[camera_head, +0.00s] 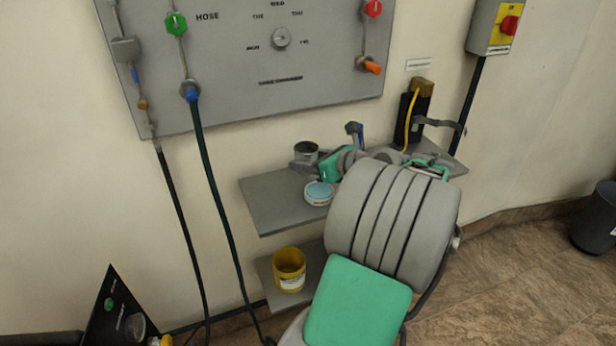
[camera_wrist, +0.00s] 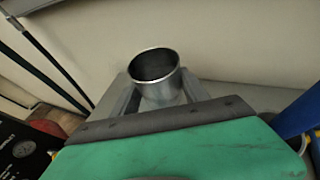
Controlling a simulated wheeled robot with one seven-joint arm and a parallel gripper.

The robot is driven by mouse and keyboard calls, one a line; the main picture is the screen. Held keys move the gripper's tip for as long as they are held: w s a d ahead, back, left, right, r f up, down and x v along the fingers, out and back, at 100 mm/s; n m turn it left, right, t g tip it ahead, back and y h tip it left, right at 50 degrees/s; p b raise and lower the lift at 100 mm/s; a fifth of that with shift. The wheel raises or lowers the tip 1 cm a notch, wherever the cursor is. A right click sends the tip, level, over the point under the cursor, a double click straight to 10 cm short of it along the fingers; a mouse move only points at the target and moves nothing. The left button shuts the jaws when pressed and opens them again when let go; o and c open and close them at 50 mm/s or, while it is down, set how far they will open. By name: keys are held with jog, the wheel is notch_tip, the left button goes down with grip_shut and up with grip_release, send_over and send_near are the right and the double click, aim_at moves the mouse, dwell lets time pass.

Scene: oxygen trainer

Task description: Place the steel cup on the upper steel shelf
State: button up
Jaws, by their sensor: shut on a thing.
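The steel cup (camera_head: 306,151) is a small grey open-topped cylinder at the back of the upper steel shelf (camera_head: 272,208) in the head view. It is upright, and I cannot tell whether its base touches the shelf or hangs just above it. My gripper (camera_head: 304,165) is shut on the cup from the right. In the wrist view the steel cup (camera_wrist: 154,66) shows its rim and dark inside, with one finger of my gripper (camera_wrist: 156,92) on each side. The cup's lower part is hidden by my gripper.
A round blue-topped tin (camera_head: 319,193) stands at the upper shelf's front. A yellow cup (camera_head: 289,270) is on the lower shelf (camera_head: 266,272). A black device with a yellow cable (camera_head: 411,118) stands at the right. Bare upper shelf shows at the left; my arm hides its right part.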

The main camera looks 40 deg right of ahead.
jog(key=f, duration=0.1)
jog(key=f+b, duration=0.2)
jog(key=f, duration=0.1)
jog(key=shift+w+d, duration=0.3)
jog(key=shift+p, duration=0.4)
jog(key=o, duration=1.6)
jog(key=shift+f, duration=0.1)
jog(key=shift+b, duration=0.35)
jog(key=p+v, duration=0.3)
jog(key=v, duration=0.9)
jog(key=shift+a+r+p, duration=0.15)
jog(key=shift+r+p, duration=0.05)
jog(key=shift+p, duration=0.2)
